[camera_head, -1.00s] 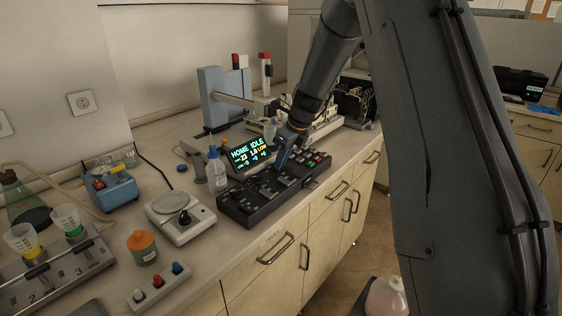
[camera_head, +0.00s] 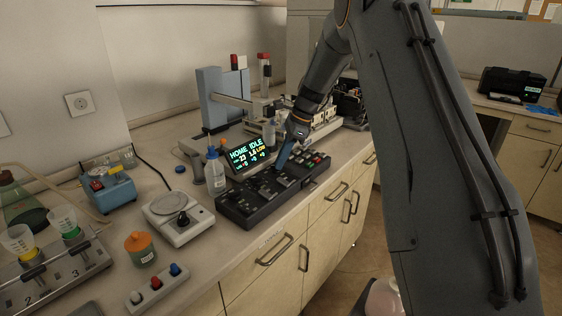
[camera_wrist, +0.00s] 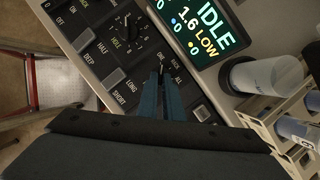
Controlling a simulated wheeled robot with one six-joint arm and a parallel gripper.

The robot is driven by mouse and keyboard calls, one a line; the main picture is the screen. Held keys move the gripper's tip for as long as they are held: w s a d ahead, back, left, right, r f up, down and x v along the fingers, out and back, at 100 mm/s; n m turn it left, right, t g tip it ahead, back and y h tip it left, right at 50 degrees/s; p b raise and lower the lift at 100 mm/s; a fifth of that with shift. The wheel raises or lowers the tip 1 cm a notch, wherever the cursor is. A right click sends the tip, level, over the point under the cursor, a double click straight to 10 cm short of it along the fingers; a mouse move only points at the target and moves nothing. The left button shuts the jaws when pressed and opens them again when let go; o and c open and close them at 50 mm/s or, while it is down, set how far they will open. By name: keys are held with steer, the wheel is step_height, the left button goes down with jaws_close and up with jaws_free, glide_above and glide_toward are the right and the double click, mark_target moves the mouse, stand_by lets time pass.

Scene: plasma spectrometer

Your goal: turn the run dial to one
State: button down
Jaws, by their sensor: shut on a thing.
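In the wrist view the screen (camera_wrist: 208,30) shows "IDLE", "1.6" and "LOW". My gripper (camera_wrist: 160,68) points down at the panel with its blue fingers close together. It is shut on the run dial, which sits among the labels "ONE", "BACK" and "ALL" and is mostly hidden by the fingers. I cannot tell which label the dial points to. In the head view my gripper (camera_head: 279,167) is over the panel's middle.
A squeeze bottle (camera_head: 216,174) stands left of the screen, close to the panel. A balance-like device (camera_head: 179,217) is farther left. Another dial (camera_wrist: 127,27), marked "HOLE", and several switches sit near my fingers. The strip of bench before the panel is narrow.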

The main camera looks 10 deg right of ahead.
steer(key=shift+w+n, duration=0.1)
steer(key=shift+n, duration=0.4)
steer(key=c, duration=1.9)
jaws_free()
steer(key=shift+d, duration=0.1)
steer(key=v, duration=0.2)
steer(key=b+v, duration=0.1)
steer(key=v, duration=0.2)
steer(key=b+v, duration=0.1)
steer(key=v, duration=0.1)
steer(key=shift+w+d+r, duration=0.1)
steer(key=shift+r, duration=0.35)
